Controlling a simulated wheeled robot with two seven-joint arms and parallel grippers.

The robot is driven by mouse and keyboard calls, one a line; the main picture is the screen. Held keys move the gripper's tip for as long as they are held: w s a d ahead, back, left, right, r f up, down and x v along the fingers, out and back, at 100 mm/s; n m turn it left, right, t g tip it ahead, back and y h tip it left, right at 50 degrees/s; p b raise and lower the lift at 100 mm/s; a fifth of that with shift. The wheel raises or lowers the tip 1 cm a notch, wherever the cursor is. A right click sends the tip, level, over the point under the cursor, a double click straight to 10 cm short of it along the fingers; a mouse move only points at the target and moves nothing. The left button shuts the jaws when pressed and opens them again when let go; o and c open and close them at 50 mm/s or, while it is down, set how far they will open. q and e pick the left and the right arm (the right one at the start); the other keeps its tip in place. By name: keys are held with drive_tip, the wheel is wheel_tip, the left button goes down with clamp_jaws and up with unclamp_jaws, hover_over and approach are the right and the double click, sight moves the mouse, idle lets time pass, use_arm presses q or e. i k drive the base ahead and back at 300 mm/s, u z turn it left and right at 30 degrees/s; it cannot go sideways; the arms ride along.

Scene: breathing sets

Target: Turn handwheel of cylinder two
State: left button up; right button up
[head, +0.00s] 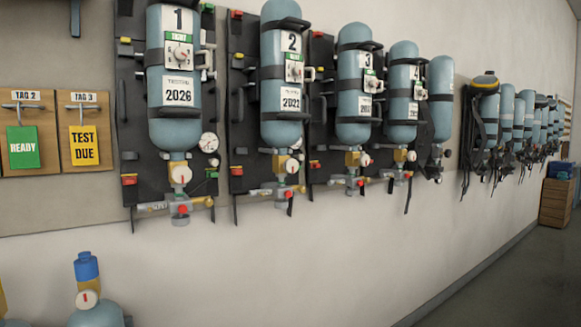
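Cylinder two (275,108) is a blue-grey cylinder hung upside down on a dark backplate, under a white label with the number 2 (291,43). A lower label (290,99) seems to read 2022. At its lower end is a brass valve (280,160) with a round white handwheel (292,166) carrying a red mark. Below it a grey fitting has a small red knob (288,195). I cannot tell from the mark whether the valve is open or closed. Neither of my grippers is in view.
Cylinder one (173,125) hangs to the left, cylinder three (353,120) to the right, with more sets along the wall. Tag boards READY (23,147) and TEST DUE (85,146) hang at left. A blue-capped cylinder (92,310) stands lower left.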

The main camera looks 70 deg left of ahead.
sight(290, 165)
drive_tip(key=u, duration=0.8)
drive_tip(key=i, duration=1.1)
drive_tip(key=u, duration=0.85)
